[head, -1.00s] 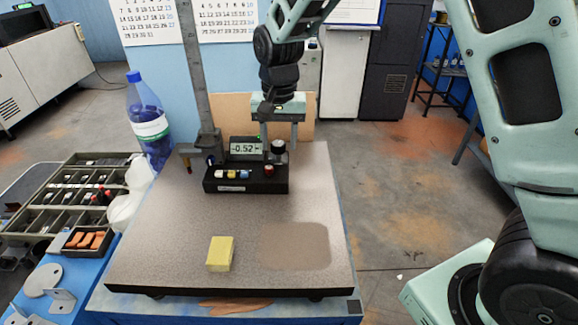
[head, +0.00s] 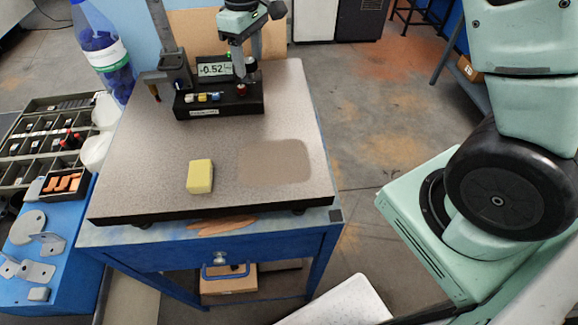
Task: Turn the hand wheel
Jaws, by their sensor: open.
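The height gauge's dark base unit (head: 220,103) stands at the back of the granite plate, its display reading -0.52. The hand wheel (head: 251,66), a dark knob at the right of the display, is mostly hidden by my gripper. My gripper (head: 246,70) points down at the wheel, open, with one finger in front of its left side and the other at its right or behind. I cannot tell whether the fingers touch it.
A yellow block (head: 200,176) sits at the front of the granite plate (head: 140,165). The gauge's column (head: 161,30) rises left of my gripper. The plate's middle is clear.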

